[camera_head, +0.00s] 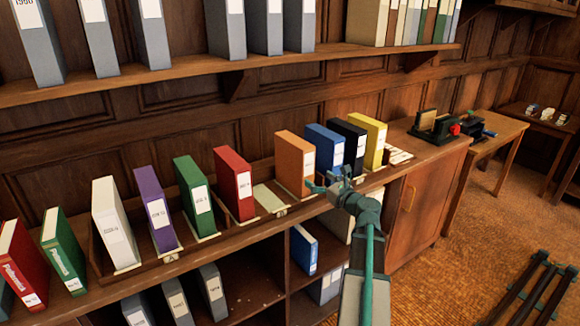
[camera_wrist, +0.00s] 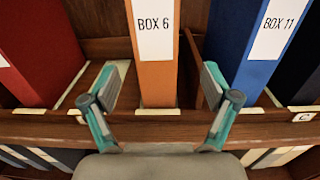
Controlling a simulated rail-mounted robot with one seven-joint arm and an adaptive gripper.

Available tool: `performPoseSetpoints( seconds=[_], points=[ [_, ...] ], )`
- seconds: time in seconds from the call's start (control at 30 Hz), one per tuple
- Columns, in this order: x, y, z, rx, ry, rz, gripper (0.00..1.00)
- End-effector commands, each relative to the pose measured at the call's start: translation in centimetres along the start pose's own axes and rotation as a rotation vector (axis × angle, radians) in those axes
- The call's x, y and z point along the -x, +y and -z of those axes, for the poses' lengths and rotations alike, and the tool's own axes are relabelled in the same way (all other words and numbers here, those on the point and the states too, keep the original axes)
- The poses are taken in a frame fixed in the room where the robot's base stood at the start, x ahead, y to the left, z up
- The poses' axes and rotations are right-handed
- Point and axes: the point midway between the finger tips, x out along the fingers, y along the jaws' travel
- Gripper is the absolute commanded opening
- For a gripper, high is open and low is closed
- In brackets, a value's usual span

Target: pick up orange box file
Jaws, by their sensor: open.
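The orange box file (camera_head: 292,158) stands upright on the long shelf, between a gap beside the red file and the blue file. In the wrist view the orange box file (camera_wrist: 157,83) is in the middle, with a white label reading "BOX 6". My gripper (camera_head: 322,184) is in front of its lower part. In the wrist view my gripper (camera_wrist: 158,82) is open, with one finger on each side of the orange file. The right finger lies between the orange file and the blue file.
A red file (camera_head: 233,183) stands to the left, past an empty slot. A blue file (camera_head: 325,148) stands close on the right, then black and yellow files. A wooden lip (camera_wrist: 270,122) runs along the shelf front. Another shelf (camera_head: 200,66) with grey files is above.

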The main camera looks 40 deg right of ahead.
Motion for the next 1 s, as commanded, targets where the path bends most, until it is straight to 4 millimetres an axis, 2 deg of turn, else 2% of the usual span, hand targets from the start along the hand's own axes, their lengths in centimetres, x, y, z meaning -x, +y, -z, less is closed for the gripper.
performPoseSetpoints(
  seconds=[0.3,0.57,0.83,1.0],
  points=[
    [-4.5,-0.1,-0.1,0.001,0.001,-0.002,0.86],
    [-6.0,0.2,0.0,0.001,0.001,-0.002,0.86],
    [-9.7,0.4,0.0,0.002,0.002,-0.002,0.86],
    [-10.3,0.5,0.2,0.002,0.001,-0.001,0.86]
  ],
)
